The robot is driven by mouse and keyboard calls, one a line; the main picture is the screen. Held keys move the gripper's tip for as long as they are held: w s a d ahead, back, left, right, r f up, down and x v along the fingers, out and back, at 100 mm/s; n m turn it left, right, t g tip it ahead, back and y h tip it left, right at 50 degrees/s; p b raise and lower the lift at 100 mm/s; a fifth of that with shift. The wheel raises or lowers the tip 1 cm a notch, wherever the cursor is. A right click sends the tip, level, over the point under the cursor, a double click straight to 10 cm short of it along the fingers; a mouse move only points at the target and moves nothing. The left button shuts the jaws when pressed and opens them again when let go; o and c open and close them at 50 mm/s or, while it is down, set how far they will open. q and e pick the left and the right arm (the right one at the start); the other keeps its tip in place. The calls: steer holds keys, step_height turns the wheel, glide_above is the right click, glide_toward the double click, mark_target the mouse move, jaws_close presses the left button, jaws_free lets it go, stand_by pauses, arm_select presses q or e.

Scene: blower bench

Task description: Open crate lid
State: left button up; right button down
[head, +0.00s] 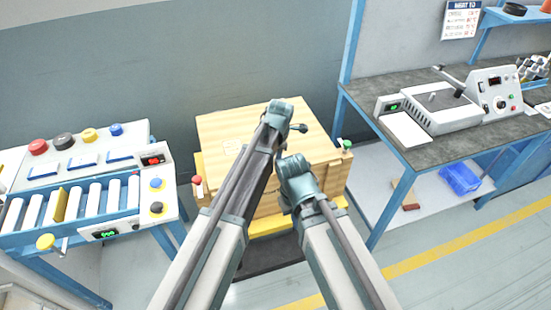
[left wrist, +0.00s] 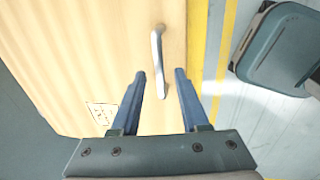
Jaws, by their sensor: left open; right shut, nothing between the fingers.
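The wooden crate (head: 325,178) stands on a yellow and dark stand in the middle of the head view. Its pale lid (head: 228,124) lies flat on top and looks closed. A grey metal handle (left wrist: 157,50) shows on the lid in the left wrist view; my arm hides it in the head view. My left gripper (left wrist: 160,73) is open over the lid, one finger on each side of the handle, apart from it in the picture. My right gripper (head: 293,165) is in front of the crate, lower than the left; its fingers are mostly hidden.
A roller conveyor with buttons (head: 75,205) stands at the left. A grey workbench (head: 430,142) with a machine (head: 440,107) and a blue bin (head: 460,179) below stands at the right. A red knob (head: 197,180) and a green knob (head: 347,144) flank the crate.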

arm_select(q)
jaws_close()
stand_by(1.4)
